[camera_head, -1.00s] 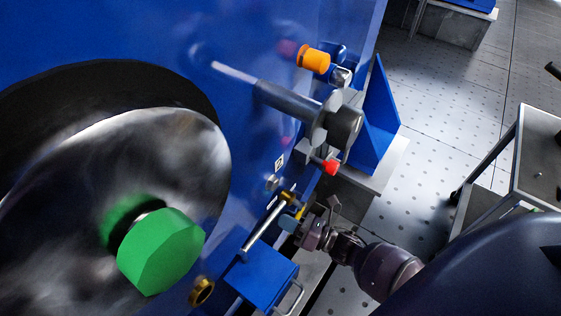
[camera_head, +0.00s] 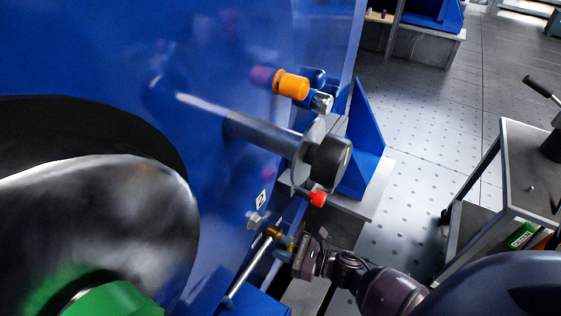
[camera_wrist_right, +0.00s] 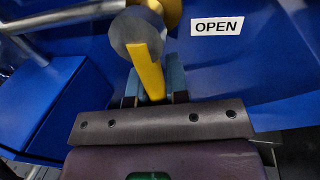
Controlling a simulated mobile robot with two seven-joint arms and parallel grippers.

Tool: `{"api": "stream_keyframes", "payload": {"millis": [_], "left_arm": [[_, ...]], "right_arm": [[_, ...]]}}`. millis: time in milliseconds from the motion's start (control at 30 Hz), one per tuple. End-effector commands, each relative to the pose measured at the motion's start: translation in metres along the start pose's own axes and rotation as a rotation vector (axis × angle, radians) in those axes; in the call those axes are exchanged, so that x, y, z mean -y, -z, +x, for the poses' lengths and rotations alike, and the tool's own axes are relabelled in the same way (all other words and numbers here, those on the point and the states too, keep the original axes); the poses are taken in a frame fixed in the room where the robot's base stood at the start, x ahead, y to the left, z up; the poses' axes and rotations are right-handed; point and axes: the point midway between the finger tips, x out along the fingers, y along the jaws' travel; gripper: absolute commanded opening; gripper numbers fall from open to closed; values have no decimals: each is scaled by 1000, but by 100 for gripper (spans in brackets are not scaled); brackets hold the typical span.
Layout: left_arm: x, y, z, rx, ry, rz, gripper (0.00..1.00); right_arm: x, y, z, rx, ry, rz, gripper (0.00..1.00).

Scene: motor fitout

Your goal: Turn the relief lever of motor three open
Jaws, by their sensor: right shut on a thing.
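The yellow relief lever (camera_wrist_right: 150,68) shows in the right wrist view, sticking out from a round grey valve end (camera_wrist_right: 137,30). My right gripper (camera_wrist_right: 153,88) is shut on the lever, with its blue-grey fingers on either side of it. A white label reading OPEN (camera_wrist_right: 216,26) is on the blue wall, up and right of the lever. In the head view the brass valve (camera_head: 272,232) sits at the end of a silver pipe (camera_head: 248,270), and my right gripper (camera_head: 287,245) is against it; the lever is mostly hidden there. My left gripper is not in view.
Above the valve, a grey shaft with a dark round end (camera_head: 330,158), a red knob (camera_head: 317,199) and an orange cap (camera_head: 290,85) stick out. A grey cart (camera_head: 528,170) stands at right, with open floor (camera_head: 420,130) between.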

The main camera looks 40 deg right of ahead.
Motion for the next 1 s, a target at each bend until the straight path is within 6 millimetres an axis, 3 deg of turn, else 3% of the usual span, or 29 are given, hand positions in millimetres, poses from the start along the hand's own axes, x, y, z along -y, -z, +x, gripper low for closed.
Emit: {"api": "stream_keyframes", "payload": {"millis": [433,467,600,1000], "left_arm": [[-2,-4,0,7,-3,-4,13],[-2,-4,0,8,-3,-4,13],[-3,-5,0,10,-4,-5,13],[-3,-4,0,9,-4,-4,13]], "right_arm": [[1,1,-1,-5,0,-14,0],[1,1,-1,-5,0,-14,18],[1,0,-1,-4,0,-13,40],[1,0,-8,-3,0,-11,41]]}}
